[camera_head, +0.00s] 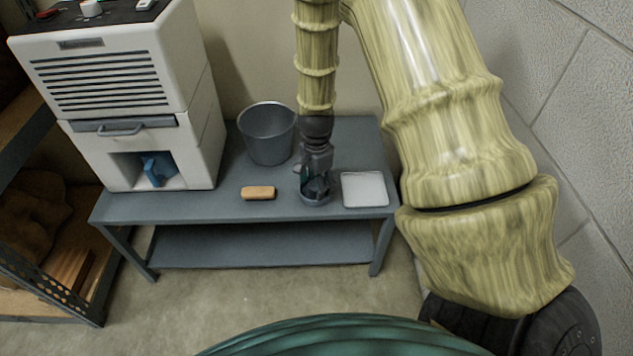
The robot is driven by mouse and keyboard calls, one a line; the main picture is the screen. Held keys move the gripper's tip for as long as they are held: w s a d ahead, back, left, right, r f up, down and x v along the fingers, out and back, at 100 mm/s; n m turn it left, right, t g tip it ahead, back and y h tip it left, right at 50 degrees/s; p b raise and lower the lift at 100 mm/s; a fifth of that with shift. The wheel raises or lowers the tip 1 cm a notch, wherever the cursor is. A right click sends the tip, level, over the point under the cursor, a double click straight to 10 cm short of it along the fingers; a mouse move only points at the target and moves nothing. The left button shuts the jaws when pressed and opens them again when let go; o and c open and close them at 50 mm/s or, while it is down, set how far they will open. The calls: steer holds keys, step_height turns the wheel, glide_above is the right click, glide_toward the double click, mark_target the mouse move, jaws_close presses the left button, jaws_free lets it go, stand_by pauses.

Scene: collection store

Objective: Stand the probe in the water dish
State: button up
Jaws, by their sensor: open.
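My gripper (316,184) points down over the front of the grey bench, right of its middle. Its fingers are open. A small round dark dish-like thing (316,202) shows directly below and around the fingertips; its inside is mostly hidden by the gripper. A small dark greenish piece (303,176) shows at the left side of the fingers; I cannot tell whether it is the probe. A shallow white square tray (364,189) lies just right of the gripper, apart from it. I cannot tell for certain which of these is the water dish.
A tan block (258,193) lies left of the gripper. A grey bucket (267,135) stands behind. A large white machine (120,85) with a blue thing (158,169) in its opening fills the bench's left. The bench's lower shelf (260,245) is bare. A wall closes the right.

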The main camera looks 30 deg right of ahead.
step_height(320, 180, up, 13)
steer(key=p, duration=0.3)
steer(key=shift+f, duration=0.2)
steer(key=shift+s, duration=0.1)
stand_by(0.7)
